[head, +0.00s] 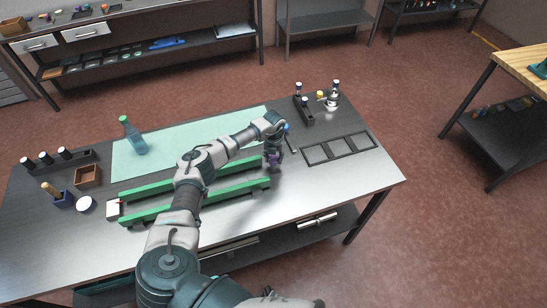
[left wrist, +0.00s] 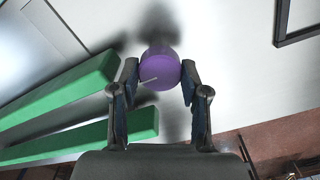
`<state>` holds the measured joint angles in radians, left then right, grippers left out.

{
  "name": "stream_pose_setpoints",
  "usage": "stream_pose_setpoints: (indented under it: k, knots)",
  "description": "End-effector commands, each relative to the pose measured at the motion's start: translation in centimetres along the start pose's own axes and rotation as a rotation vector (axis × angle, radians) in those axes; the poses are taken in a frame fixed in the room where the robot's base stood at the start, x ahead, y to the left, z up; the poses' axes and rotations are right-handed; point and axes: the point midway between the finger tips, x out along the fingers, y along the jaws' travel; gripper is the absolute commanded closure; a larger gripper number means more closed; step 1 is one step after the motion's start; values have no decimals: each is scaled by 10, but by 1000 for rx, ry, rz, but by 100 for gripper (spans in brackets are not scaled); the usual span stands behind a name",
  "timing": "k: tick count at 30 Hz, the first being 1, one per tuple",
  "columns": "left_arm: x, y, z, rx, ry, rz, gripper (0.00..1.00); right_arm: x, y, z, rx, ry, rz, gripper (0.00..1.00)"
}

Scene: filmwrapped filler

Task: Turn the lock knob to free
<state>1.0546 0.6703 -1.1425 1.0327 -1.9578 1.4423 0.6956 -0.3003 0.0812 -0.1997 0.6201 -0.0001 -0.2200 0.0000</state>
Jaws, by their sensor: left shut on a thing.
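The lock knob, a purple round knob with a pale pointer line on its face, shows in the left wrist view (left wrist: 160,70) and small in the head view (head: 273,160). My left gripper (left wrist: 160,78) has its two fingers on either side of the knob and is shut on it. In the head view my left gripper (head: 273,158) is near the right ends of the two green rails (head: 235,190). The pointer line slants toward the lower left in the wrist view. The knob's mounting is hidden behind it. My right gripper is not in view.
A teal bottle (head: 135,138) stands on the pale green mat (head: 180,130). A black frame with square openings (head: 340,148) lies to the right of my gripper. A dark rack (head: 304,110) stands behind it. A brown box (head: 88,177) is at the left. The table's front right is clear.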

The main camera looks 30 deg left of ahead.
Motion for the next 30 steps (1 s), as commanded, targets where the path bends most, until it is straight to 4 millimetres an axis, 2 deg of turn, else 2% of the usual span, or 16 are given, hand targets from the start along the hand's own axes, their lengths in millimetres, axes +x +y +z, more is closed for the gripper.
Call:
stream_pose_setpoints:
  k: [1,14,15,18,30]
  knots:
    - [-5,-1,5,-9,-16,-7,90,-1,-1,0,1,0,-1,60]
    - [-6,0,5,-17,-16,-7,90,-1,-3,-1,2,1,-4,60]
    - [-6,0,5,-17,-16,-6,50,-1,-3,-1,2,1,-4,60]
    - [-4,0,4,-16,-13,-5,30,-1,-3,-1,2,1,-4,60]
    - [-2,0,0,-14,-4,-1,30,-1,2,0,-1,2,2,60]
